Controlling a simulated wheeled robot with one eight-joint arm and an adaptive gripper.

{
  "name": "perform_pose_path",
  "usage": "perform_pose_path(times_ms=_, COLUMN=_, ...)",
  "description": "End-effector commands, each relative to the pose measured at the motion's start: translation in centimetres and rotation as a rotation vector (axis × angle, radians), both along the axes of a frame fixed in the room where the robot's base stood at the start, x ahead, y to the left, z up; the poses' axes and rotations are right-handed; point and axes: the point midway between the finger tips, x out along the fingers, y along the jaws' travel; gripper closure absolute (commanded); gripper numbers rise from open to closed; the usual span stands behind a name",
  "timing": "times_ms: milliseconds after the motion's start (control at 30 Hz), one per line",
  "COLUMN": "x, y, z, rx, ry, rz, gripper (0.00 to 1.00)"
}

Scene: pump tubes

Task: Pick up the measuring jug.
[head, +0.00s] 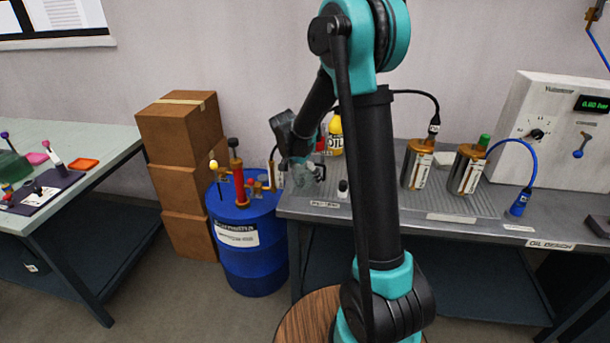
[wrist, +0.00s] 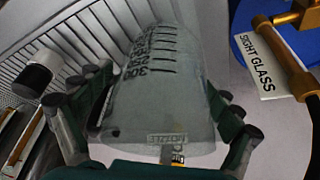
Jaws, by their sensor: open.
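The measuring jug (wrist: 160,85) is a greyish see-through vessel with dark graduation marks. It fills the middle of the wrist view and lies between the two fingers. My gripper (wrist: 165,118) is open, with one finger on each side of the jug. I cannot tell whether either finger touches it. In the head view my gripper (head: 304,172) is at the left end of the metal bench, and the jug shows there only as a small grey shape, partly hidden by the gripper.
A blue drum (head: 250,245) with a red hand pump stands left of the bench (head: 450,205). A yellow oil bottle (head: 336,135) is behind the gripper. A sight glass label (wrist: 262,65) is close on the right in the wrist view. Two metal canisters stand further right.

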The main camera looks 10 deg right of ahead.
Motion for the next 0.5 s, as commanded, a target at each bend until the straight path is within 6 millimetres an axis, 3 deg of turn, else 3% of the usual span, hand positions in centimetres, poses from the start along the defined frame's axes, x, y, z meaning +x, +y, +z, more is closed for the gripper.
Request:
perform_pose_path(times_ms=33, x=0.00, y=0.00, z=0.01, rx=0.000, ry=0.000, rz=0.000, gripper=0.09)
perform_pose_path(times_ms=500, x=-0.01, y=0.01, z=0.03, rx=0.000, ry=0.000, rz=0.000, gripper=0.66)
